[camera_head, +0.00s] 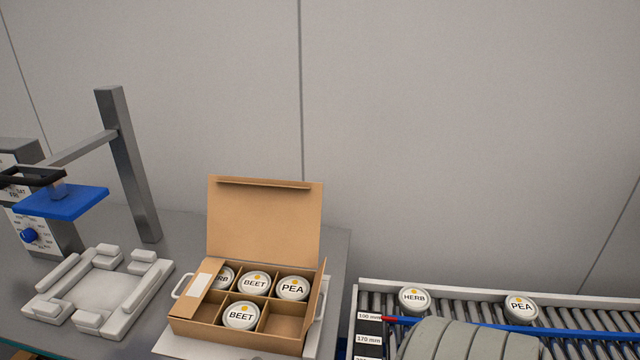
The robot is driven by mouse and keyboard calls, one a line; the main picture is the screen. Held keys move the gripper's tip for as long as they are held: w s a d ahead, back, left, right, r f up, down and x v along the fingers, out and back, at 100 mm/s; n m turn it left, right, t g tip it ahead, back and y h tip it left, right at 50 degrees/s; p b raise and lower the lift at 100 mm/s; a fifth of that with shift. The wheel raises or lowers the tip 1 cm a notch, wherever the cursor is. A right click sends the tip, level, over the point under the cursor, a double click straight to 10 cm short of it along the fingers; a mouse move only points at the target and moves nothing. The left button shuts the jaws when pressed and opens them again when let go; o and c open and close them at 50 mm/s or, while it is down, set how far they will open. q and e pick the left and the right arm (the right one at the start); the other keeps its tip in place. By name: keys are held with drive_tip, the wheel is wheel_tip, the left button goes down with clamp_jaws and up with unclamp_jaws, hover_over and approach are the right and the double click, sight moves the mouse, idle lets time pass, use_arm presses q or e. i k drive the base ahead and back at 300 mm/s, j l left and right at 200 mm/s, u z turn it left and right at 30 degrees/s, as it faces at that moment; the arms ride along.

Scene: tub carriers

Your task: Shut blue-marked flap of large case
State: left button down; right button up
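The large case is an open brown cardboard box (236,343) on the grey table. Its tall back lid (264,222) stands upright. A right flap (314,307) stands up along the right side. No blue mark shows on any flap. Inside are a BEET tub (254,282), a PEA tub (292,288), a second BEET tub (240,315) and a partly hidden HERB tub (225,278). The front right compartment is empty.
The case stands on a pale board with white handles (182,285). A white fixture (98,290) and a press with a blue plate (62,202) stand left. A roller conveyor (580,318) at right carries a HERB tub (414,299) and a PEA tub (521,307).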

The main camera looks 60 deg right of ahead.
sight(311, 312)
drive_tip(key=l+z, duration=0.1)
drive_tip(key=z, duration=1.4)
